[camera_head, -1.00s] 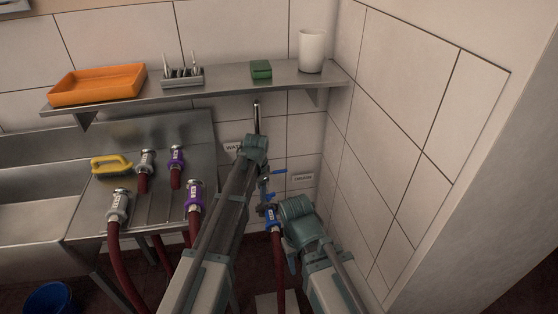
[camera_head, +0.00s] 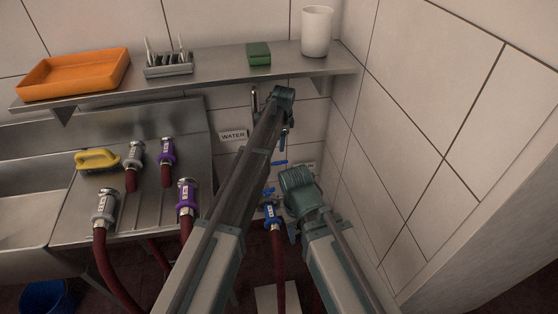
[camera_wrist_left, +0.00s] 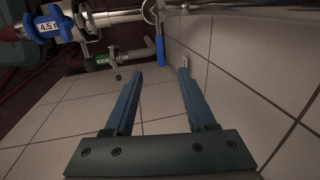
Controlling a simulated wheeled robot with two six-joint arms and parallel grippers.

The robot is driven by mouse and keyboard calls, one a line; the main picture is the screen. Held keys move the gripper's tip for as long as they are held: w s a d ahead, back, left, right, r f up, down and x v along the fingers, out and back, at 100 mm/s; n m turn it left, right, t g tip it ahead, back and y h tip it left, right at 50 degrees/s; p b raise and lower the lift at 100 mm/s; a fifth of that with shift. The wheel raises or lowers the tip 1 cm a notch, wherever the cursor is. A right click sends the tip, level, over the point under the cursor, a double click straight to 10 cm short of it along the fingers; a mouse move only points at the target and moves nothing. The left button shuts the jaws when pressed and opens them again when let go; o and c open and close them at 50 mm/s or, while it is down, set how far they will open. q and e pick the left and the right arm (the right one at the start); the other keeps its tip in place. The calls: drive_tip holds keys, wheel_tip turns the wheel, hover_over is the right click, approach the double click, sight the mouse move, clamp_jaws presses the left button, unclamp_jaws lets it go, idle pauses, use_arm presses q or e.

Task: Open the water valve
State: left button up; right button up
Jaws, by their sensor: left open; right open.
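A metal pipe (camera_head: 254,104) stands on the wall by the WATER sign (camera_head: 233,135). A blue lever (camera_head: 279,162) shows below my left gripper (camera_head: 285,137); another blue handle (camera_head: 268,191) is lower. I cannot tell from the head view which belongs to the water valve. In the left wrist view, my left gripper (camera_wrist_left: 160,76) is open and empty, and a blue lever (camera_wrist_left: 160,50) on a metal pipe (camera_wrist_left: 115,17) lies beyond and between its fingertips. My right gripper (camera_head: 292,234) is low by the blue-collared hose, its fingers mostly hidden by its wrist.
A blue-collared hose (camera_head: 271,213) hangs under the valves. Several hoses with purple (camera_head: 187,195) or grey (camera_head: 104,208) collars stand on the steel counter at left. A shelf (camera_head: 215,80) runs above my left wrist. The tiled side wall (camera_head: 400,150) is close on the right.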

sight(279, 162)
use_arm(q)
drive_tip(key=w+f+b, duration=0.1)
drive_tip(key=f+b, duration=0.7)
drive_tip(key=w+f+b, duration=0.1)
drive_tip(key=f+b, duration=0.3)
drive_tip(key=f, duration=0.1)
drive_tip(key=shift+w+a+f+b, duration=0.1)
drive_tip(key=shift+w+a+b, duration=0.2)
drive_tip(key=shift+b, duration=0.1)
clamp_jaws()
idle(1.0)
